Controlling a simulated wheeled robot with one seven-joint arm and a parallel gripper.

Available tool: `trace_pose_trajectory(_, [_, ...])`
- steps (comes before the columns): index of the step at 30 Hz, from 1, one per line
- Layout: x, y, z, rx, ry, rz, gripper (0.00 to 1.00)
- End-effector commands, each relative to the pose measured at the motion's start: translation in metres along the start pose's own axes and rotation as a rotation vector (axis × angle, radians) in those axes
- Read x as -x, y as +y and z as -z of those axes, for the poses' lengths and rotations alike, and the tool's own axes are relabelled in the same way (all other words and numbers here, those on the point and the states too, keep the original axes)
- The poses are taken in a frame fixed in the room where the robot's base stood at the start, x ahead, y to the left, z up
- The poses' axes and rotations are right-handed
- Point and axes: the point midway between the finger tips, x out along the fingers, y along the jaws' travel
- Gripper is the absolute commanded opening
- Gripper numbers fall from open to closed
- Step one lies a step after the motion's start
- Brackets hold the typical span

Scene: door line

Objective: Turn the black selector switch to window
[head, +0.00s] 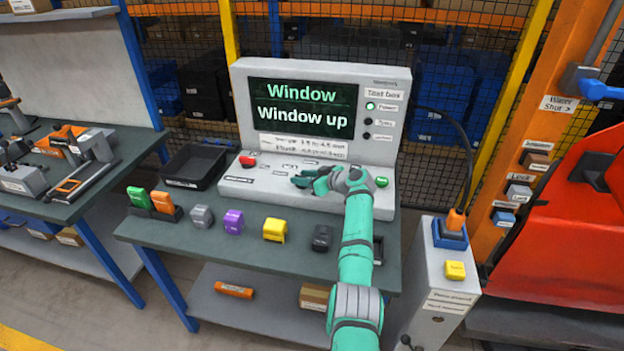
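The test box (390,140) stands on the green-topped table. Its screen (304,107) reads "Window" and "Window up". My teal arm reaches over the table from the front, and my gripper (303,181) is at the middle of the box's sloping control panel (240,190). The black selector switch is not visible; my gripper and wrist cover that part of the panel. I cannot tell whether the fingers are open or shut, or whether they touch a switch. A red button (247,161) is at the panel's left and a green button (381,182) at its right.
A black tray (195,166) sits left of the box. Several coloured connectors, including a purple one (233,222) and a yellow one (275,229), line the table's front. A grey pedestal (445,285) stands at the right, beside an orange post (560,90) and a red door.

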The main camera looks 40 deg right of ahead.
Motion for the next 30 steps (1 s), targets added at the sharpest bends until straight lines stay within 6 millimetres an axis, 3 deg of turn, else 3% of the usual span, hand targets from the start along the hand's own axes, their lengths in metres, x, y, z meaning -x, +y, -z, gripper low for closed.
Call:
trace_pose_trajectory(18, [0.088,0.0,0.0,0.002,0.001,-0.001,0.34])
trace_pose_trajectory(30, [0.102,-0.001,0.0,0.001,-0.001,0.001,0.34])
